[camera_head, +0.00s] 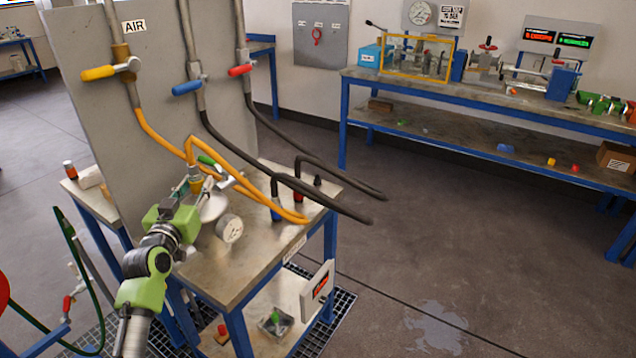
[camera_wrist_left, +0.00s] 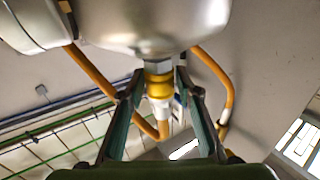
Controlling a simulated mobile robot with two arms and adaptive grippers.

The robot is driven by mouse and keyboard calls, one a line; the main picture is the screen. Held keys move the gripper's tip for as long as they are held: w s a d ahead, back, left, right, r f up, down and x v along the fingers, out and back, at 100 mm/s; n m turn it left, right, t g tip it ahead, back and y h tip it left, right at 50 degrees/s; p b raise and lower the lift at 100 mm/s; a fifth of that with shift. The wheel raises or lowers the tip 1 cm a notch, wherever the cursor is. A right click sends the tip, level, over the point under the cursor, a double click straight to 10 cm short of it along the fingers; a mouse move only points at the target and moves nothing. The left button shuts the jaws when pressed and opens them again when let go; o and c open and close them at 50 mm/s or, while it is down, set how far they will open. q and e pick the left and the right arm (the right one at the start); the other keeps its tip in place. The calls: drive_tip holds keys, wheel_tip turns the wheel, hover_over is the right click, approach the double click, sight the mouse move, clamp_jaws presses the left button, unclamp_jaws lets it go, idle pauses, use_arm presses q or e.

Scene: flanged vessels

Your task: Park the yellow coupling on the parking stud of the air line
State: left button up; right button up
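The yellow coupling (camera_head: 195,184) is on the end of the orange air hose (camera_head: 165,143), above the near bench. In the left wrist view the coupling (camera_wrist_left: 159,88) is against a hex fitting on a silver vessel (camera_wrist_left: 150,22). My left gripper (camera_head: 192,190) is at the coupling, one finger on each side. In the wrist view the fingertips (camera_wrist_left: 159,84) are very close to its sides; I cannot tell whether they touch. I cannot clearly identify the air line's parking stud. My right gripper is not in view.
A blue coupling (camera_head: 276,212) and a red coupling (camera_head: 298,194) stand near the bench's right end, with dark hoses attached. A gauge (camera_head: 229,228) is beside the vessel. An upright grey panel (camera_head: 150,120) carries the valves. Hose loops cross above the bench.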

sight(190, 168)
use_arm(q)
clamp_jaws()
drive_tip(key=shift+r, duration=0.1)
drive_tip(key=shift+r, duration=0.25)
drive_tip(key=shift+r+p, duration=2.4)
drive_tip(key=shift+p, duration=0.15)
